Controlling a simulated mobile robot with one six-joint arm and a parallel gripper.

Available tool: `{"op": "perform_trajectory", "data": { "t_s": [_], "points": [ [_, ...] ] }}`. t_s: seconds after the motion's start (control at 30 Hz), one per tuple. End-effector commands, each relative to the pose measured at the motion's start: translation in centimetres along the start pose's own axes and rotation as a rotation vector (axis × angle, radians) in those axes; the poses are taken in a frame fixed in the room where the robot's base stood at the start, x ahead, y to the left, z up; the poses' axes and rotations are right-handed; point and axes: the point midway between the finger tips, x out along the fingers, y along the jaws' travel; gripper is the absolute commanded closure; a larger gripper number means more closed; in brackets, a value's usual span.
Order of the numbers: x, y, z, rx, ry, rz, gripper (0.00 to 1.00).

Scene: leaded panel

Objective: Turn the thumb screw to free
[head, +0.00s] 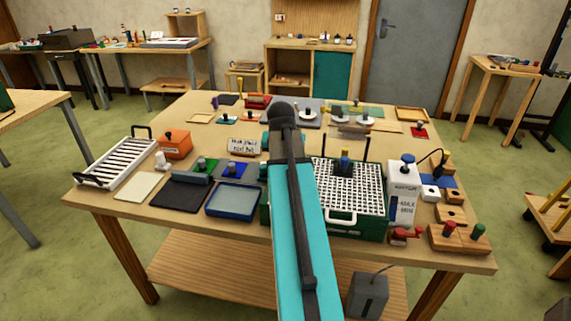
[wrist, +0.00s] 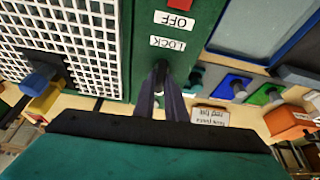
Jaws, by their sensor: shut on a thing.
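The thumb screw (wrist: 160,68) is a small dark knob on the green face of a box, just beside the LOCK label (wrist: 168,43). My gripper (wrist: 160,80) is shut on it, with its two dark fingers on either side. The fingers hide most of the screw, so I cannot tell how far it is turned. An OFF label (wrist: 174,20) sits beyond the LOCK label. In the head view the green box (head: 375,228) with its white grid top (head: 350,200) shows right of my arm, which hides my gripper and the screw.
A blue tray (head: 232,200) lies left of my arm. A white carton (head: 403,190) stands right of the box. A small sign (head: 244,146), an orange box (head: 174,145) and a white slatted rack (head: 118,165) are farther left. The wooden table is crowded.

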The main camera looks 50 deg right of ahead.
Motion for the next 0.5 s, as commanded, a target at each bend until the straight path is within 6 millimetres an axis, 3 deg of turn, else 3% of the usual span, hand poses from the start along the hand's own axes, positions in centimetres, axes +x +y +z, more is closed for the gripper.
{"op": "perform_trajectory", "data": {
  "t_s": [0.03,0.07,0.17,0.5],
  "points": [
    [0.00,0.07,0.04,0.000,-0.002,0.001,1.00],
    [0.00,0.07,0.05,0.000,-0.002,0.001,0.86],
    [0.00,0.07,0.04,0.000,-0.002,0.001,0.70],
    [-0.04,0.02,0.02,-0.001,-0.001,0.000,0.70]
  ]
}}
